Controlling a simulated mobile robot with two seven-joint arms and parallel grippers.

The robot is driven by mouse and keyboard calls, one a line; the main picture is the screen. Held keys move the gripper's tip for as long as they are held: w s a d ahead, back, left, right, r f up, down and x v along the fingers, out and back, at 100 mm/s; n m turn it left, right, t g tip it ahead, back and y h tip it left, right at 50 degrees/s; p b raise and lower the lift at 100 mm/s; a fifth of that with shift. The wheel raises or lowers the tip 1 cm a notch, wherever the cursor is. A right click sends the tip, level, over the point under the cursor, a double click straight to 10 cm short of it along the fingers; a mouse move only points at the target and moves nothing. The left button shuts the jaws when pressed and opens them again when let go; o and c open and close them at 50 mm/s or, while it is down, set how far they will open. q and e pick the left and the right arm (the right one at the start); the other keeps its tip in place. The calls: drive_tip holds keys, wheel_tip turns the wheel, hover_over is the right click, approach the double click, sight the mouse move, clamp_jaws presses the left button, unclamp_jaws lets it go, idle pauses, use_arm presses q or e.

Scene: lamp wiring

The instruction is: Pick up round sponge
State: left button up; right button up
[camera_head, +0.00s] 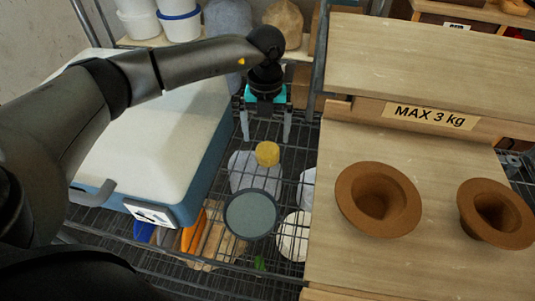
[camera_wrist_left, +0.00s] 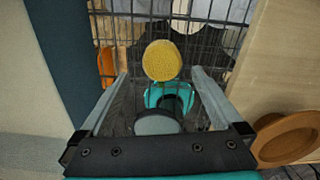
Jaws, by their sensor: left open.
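The round yellow sponge (camera_head: 267,153) is a small thick disc over the wire rack, below my left gripper in the head view. My left gripper (camera_head: 266,138) points down with its two fingers apart and nothing between them. In the left wrist view, the sponge (camera_wrist_left: 162,60) shows its round face beyond the open fingers of the gripper (camera_wrist_left: 158,76), roughly centred between them. The sponge looks apart from both fingers. What it rests on is hard to tell. My right gripper is not in view.
A white-lidded blue box (camera_head: 150,130) stands left of the sponge. A grey round disc (camera_head: 251,214) lies nearer. A wooden board (camera_head: 335,265) with two brown flared bowls (camera_head: 378,200) (camera_head: 497,213) is on the right. White tubs (camera_head: 180,22) stand at the back.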

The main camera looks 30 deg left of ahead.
sight(267, 147)
use_arm(q)
drive_tip(key=f, duration=0.5)
drive_tip(key=shift+w+d+f+b, duration=0.1)
drive_tip(key=shift+w+f+b, duration=0.15)
drive_tip(key=shift+f+b, duration=0.1)
drive_tip(key=shift+r, duration=0.1)
drive_tip(key=c, duration=1.2)
drive_tip(key=shift+c, duration=0.2)
wheel_tip(267, 147, up, 20)
drive_tip(key=p, duration=0.2)
